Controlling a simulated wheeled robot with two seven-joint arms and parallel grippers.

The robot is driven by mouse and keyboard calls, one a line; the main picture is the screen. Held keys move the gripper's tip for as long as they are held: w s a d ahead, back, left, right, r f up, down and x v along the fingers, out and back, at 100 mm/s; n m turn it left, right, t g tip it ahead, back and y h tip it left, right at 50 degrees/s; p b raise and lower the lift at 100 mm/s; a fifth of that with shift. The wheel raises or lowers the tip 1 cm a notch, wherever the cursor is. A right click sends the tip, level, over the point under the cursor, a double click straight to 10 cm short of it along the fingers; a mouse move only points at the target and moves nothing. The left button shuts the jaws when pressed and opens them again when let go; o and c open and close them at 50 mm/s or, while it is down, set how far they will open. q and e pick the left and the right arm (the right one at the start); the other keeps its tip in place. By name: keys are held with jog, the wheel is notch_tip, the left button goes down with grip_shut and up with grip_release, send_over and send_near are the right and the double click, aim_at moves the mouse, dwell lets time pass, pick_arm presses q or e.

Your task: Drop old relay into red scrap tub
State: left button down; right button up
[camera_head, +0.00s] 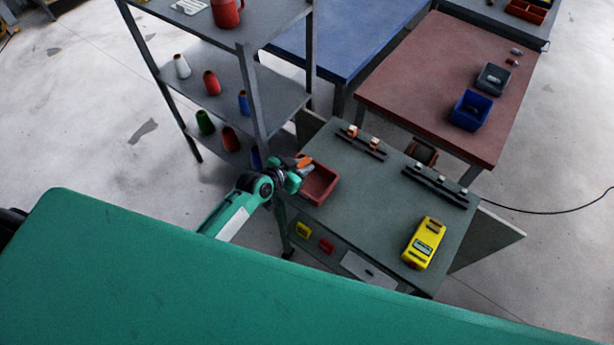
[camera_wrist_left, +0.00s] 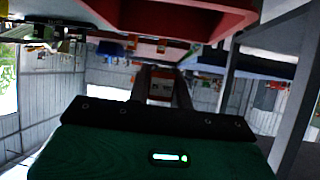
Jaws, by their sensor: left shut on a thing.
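The red scrap tub (camera_head: 318,186) sits at the left corner of the grey-green workbench. Its red underside and rim also fill the top of the left wrist view (camera_wrist_left: 190,20). My left gripper (camera_head: 301,162) is beside the tub's upper-left edge, and an orange piece shows at its tip. In the left wrist view the two fingers are shut on a small pale block with reddish marks, seemingly the old relay (camera_wrist_left: 160,85). I cannot tell whether it is over the tub's opening. My right gripper is not in view.
A shelf rack (camera_head: 240,80) with thread cones stands close left of the bench. Dark rails with small relays (camera_head: 363,143) and a yellow meter (camera_head: 424,243) lie on the bench. A reddish table (camera_head: 430,80) with a blue bin (camera_head: 470,110) stands behind.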

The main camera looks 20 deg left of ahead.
aim_at(309, 180)
pick_arm(q)
jog(key=shift+f+b, duration=0.65)
jog(key=shift+f, duration=0.15)
notch_tip(309, 180, down, 3)
jog(key=b, duration=0.2)
jog(key=shift+b, duration=0.3)
jog(key=shift+f+b, duration=0.55)
jog(key=shift+f, duration=0.05)
jog(key=c, duration=1.2)
grip_release()
jog(key=shift+o, duration=0.2)
jog(key=shift+s, duration=0.1)
